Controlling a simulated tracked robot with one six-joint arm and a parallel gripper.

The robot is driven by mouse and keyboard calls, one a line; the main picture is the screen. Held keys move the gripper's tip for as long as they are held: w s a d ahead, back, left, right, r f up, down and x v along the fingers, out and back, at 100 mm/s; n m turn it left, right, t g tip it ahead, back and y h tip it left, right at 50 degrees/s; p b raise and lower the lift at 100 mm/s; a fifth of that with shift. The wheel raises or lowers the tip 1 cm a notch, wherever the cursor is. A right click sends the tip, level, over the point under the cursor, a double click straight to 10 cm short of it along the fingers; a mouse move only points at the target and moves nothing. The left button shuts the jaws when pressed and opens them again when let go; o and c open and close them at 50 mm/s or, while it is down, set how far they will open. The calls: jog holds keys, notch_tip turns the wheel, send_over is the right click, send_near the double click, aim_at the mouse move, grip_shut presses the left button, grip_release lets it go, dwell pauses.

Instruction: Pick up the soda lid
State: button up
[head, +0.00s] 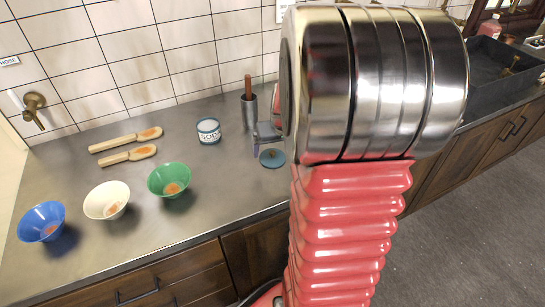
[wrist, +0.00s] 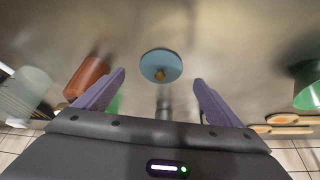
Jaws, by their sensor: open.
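The soda lid is a flat blue disc (head: 272,158) with a small knob, lying on the grey counter apart from the jar. In the wrist view the lid (wrist: 161,64) lies ahead of the gap between my fingers, its knob near its middle. My gripper (wrist: 159,80) is open and empty, its purple fingers spread wider than the lid. In the head view my gripper (head: 262,139) is mostly hidden behind my arm, close behind the lid. The jar labelled SODA (head: 209,131) stands upright to the left of the lid, showing no lid on it.
A metal cylinder with a wooden handle (head: 249,109) stands behind the lid. Green (head: 168,180), white (head: 107,201) and blue (head: 40,222) bowls stand to the left. The counter just left of the lid is clear.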

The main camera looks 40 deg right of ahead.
aim_at(273, 153)
jog(key=shift+w+f, duration=0.1)
jog(key=shift+f, duration=0.1)
jog(key=shift+x, duration=2.6)
jog(key=shift+w+r, duration=0.15)
jog(key=shift+c, duration=0.5)
jog(key=c, duration=1)
jog(key=shift+r, duration=0.1)
notch_tip(273, 153, up, 10)
